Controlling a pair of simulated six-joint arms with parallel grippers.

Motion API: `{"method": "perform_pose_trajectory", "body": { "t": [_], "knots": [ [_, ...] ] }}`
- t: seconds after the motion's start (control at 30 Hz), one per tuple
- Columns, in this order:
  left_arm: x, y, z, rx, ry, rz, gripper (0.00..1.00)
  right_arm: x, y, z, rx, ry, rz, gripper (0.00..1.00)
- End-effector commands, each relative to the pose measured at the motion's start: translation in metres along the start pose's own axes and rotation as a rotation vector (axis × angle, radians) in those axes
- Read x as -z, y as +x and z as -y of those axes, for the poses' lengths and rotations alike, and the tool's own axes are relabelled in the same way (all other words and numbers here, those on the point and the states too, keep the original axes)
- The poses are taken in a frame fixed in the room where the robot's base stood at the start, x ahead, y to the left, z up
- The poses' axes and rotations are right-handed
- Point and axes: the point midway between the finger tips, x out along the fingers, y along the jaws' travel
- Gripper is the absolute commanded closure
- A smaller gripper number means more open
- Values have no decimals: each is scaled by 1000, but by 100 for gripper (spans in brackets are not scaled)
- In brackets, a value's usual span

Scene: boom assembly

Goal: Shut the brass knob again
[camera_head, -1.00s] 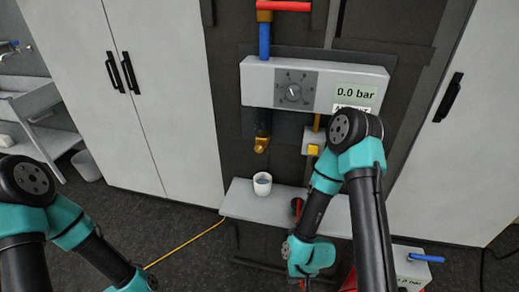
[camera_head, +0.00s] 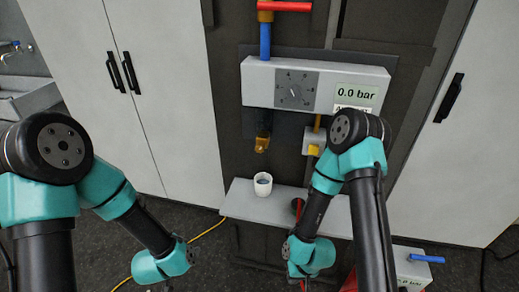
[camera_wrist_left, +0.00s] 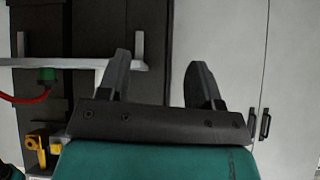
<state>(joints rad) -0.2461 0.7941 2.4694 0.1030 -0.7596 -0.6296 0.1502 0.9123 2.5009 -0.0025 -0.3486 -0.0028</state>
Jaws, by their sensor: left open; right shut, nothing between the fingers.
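A brass fitting (camera_head: 262,144) hangs under the left part of the grey gauge panel (camera_head: 258,84). A second, yellow brass-coloured square piece (camera_head: 313,150) sits on a small pale block to its right. I cannot tell which is the knob or whether it is shut. A yellow fitting (camera_wrist_left: 41,145) shows at the lower left of the left wrist view. My left gripper (camera_wrist_left: 158,60) is open and empty, apart from that fitting; its fingers are cut off in the head view. My right gripper is low by the shelf, shut and empty, its fingertips hard to make out.
A white cup (camera_head: 263,184) stands on the grey shelf (camera_head: 236,205) below the panel. The display (camera_head: 356,94) reads 0.0 bar. White cabinets (camera_head: 175,100) flank the dark rig. A yellow cable (camera_head: 208,231) lies on the floor. A blue-handled box (camera_head: 412,265) stands low right.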

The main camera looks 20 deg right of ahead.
Motion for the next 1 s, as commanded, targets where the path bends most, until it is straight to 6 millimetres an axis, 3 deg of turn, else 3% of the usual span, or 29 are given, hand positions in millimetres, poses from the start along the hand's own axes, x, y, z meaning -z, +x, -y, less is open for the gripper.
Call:
{"method": "perform_pose_trajectory", "body": {
  "t": [0.03,0.2,0.5,0.7,1.0],
  "knots": [
    [25,-3,-8,18,86,-60,41,0,0,0,0,0,0,100],
    [102,-20,-36,108,376,-256,41,0,0,0,0,0,0,100],
    [217,-81,-103,343,814,-578,41,0,0,0,0,0,0,100],
    [253,-114,-132,468,960,-691,41,0,0,0,0,0,0,100],
    [257,-118,-135,487,980,-703,41,0,0,0,0,0,0,100]
  ]
}}
